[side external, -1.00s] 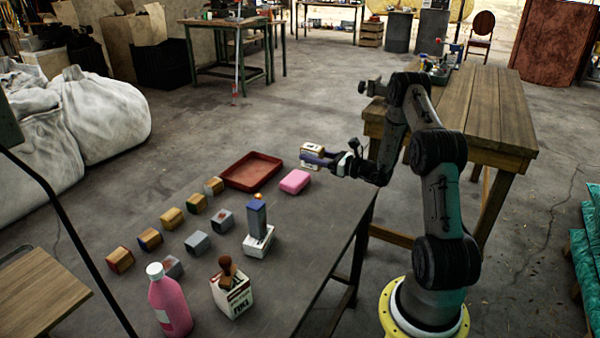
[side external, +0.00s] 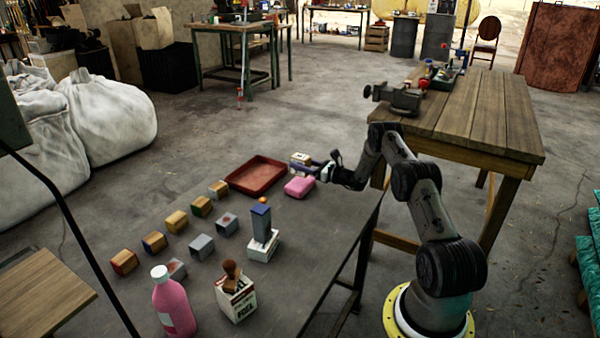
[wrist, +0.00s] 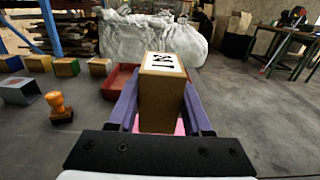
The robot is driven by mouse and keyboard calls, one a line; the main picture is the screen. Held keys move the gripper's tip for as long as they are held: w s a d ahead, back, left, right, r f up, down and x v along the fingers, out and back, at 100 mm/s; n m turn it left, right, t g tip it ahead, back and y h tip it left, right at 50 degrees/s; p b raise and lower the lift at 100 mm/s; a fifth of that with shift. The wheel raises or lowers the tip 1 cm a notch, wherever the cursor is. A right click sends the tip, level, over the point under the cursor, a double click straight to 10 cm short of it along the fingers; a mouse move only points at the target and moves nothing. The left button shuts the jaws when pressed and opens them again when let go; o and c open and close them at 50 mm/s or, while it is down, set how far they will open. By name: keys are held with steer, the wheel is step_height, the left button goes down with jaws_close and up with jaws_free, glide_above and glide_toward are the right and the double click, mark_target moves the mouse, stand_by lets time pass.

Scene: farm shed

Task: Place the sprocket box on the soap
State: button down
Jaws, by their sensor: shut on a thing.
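The held box, which I take for the sprocket box (side external: 300,158), is tan with a white, black-marked face. My gripper (side external: 311,167) is shut on it. In the wrist view the box (wrist: 162,92) stands between the purple fingers of my gripper (wrist: 160,105). The pink soap (side external: 299,187) lies on the dark table, just below the box in the side view. In the wrist view, only slivers of the soap (wrist: 179,127) show, past the box's lower end. The box hides the rest. I cannot tell whether box and soap touch.
A red tray (side external: 256,175) lies left of the soap. Several small blocks (side external: 176,221) stand in rows further left. A blue-grey block stands on a white box (side external: 263,246). A pink bottle (side external: 172,302) and a stamp on a carton (side external: 235,297) are near the front. Right of the soap is bare table.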

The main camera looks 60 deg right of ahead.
steer(key=shift+w+d+f, duration=0.1)
steer(key=shift+w+f, duration=0.1)
steer(key=shift+f, duration=1.6)
steer(key=shift+f, duration=0.15)
steer(key=shift+c, duration=1.6)
jaws_free()
